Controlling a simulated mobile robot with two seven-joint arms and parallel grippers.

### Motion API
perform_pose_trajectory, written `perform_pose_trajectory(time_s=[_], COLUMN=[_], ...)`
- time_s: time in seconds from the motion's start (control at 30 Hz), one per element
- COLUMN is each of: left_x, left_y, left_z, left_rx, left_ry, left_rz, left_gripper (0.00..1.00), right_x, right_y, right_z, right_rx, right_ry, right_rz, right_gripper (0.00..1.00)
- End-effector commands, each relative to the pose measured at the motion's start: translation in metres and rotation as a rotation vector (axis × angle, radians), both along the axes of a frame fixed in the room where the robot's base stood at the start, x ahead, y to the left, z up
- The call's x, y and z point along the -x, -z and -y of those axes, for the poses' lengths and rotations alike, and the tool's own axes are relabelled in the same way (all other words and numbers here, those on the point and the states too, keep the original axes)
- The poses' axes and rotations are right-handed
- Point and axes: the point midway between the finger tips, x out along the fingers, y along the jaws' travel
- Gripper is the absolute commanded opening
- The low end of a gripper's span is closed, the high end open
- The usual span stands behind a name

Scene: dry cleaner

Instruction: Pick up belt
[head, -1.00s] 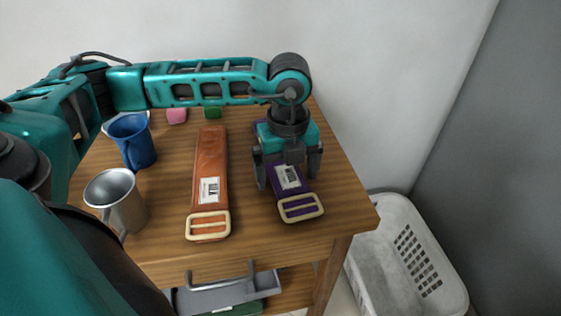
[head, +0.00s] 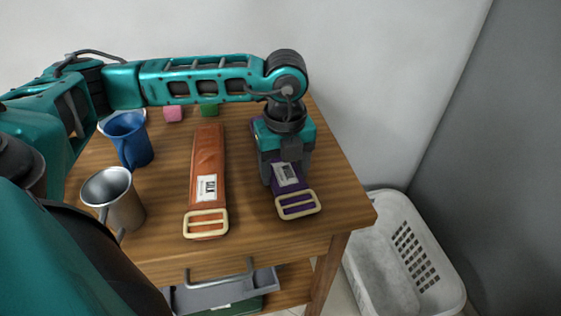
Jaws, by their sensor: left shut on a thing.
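A purple belt (head: 296,205) with a pale rectangular buckle and a paper tag lies on the right part of the wooden table. My left gripper (head: 287,177) points down over it and is shut on the purple belt, its fingers at either side of the strap just behind the tag. The gripper and wrist hide the middle of this belt. An orange-brown belt (head: 208,160) with a pale buckle and a white tag lies to the left, apart from the gripper. My right gripper is not in view.
A pink block (head: 173,114) and a green block (head: 209,110) lie at the back. A white basket (head: 394,255) stands on the floor at right. The wooden table (head: 336,185) has bare room at its right edge.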

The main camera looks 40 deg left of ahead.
Motion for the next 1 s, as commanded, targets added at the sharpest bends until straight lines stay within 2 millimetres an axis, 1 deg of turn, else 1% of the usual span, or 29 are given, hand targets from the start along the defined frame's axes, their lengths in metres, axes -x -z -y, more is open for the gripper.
perform_pose_trajectory(time_s=[0.17, 0.27, 0.33, 0.47, 0.6, 0.7, 0.83, 0.93, 1.0], left_x=[-0.001, -0.001, -0.001, -0.001, -0.002, -0.001, -0.001, -0.001, 0.0], left_y=[-0.009, -0.021, -0.032, -0.065, -0.108, -0.137, -0.166, -0.184, -0.191], left_z=[0.0, 0.0, 0.0, 0.0, 0.001, 0.001, 0.001, 0.0, 0.0], left_rx=[0.0, 0.001, 0.001, 0.001, 0.002, 0.002, 0.002, 0.001, 0.0], left_ry=[0.0, 0.0, 0.001, 0.001, 0.001, 0.001, 0.001, 0.0, 0.0], left_rz=[0.002, 0.004, 0.004, 0.008, 0.008, 0.007, 0.006, 0.004, 0.003], left_gripper=[0.35, 0.35, 0.35, 0.35, 0.35, 0.35, 0.35, 0.35, 0.35], right_x=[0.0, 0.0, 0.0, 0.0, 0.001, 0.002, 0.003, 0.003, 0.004], right_y=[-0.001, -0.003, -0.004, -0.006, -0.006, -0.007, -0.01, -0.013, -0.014], right_z=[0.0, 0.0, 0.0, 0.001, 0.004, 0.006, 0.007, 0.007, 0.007], right_rx=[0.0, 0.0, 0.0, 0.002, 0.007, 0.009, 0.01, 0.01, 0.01], right_ry=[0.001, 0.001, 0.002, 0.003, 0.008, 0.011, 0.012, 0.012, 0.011], right_rz=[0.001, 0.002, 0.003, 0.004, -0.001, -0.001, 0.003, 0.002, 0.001], right_gripper=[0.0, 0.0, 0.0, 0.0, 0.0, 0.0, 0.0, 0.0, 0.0])
